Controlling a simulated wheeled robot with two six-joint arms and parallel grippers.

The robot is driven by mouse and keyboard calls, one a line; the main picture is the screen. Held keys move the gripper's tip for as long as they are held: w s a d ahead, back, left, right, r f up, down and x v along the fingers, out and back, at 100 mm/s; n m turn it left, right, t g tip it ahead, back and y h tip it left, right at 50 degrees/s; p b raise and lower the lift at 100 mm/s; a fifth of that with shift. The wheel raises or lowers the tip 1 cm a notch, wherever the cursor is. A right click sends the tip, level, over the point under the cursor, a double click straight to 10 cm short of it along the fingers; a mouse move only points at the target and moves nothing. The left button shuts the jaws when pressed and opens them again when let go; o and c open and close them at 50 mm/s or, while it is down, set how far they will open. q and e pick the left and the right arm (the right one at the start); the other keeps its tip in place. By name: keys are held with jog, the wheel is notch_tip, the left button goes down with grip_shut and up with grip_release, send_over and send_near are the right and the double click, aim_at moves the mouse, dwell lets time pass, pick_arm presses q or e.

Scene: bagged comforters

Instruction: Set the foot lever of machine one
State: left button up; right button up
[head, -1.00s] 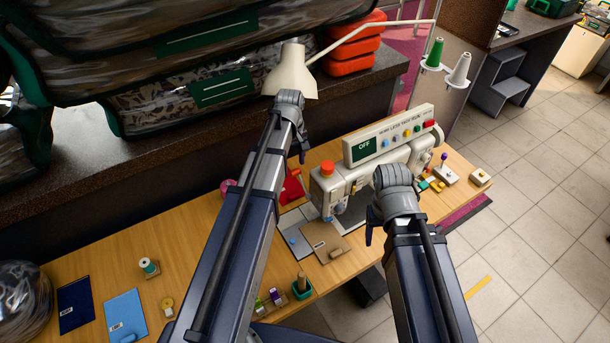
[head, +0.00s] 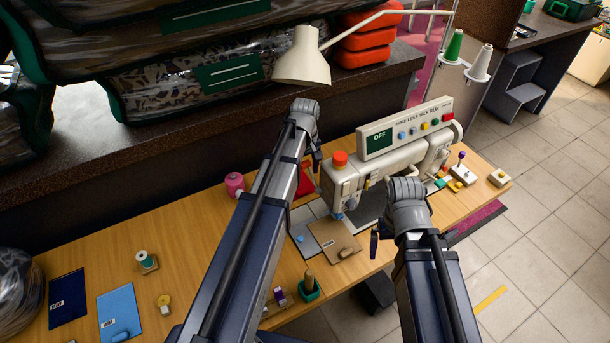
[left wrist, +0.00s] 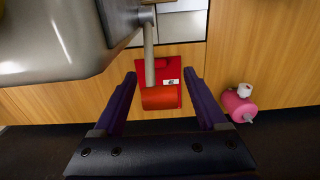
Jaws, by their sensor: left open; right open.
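Machine one, as I take it, is the cream sewing machine (head: 352,182) on the wooden table. In the left wrist view a pale grey bar (left wrist: 149,55), which looks like its foot lever, hangs from beside the machine body (left wrist: 60,35). My left gripper (left wrist: 160,78) is open behind the machine, and the bar's lower end shows between its fingers, nearer the left one; I cannot tell whether they touch. My left gripper (head: 314,160) is partly hidden by its own wrist in the head view. My right gripper (head: 376,242) is empty, in front of the machine.
A red item (head: 305,180) and a pink spool (head: 235,185) lie behind the machine. A lamp (head: 302,60) hangs above. A brown card (head: 333,240) lies in front, near a green cup (head: 310,289). The table's left part holds cards and small spools with bare wood between.

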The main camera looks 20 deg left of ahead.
pick_arm(q)
jog(key=shift+c, duration=0.3)
grip_shut()
dwell(0.4)
dwell(0.7)
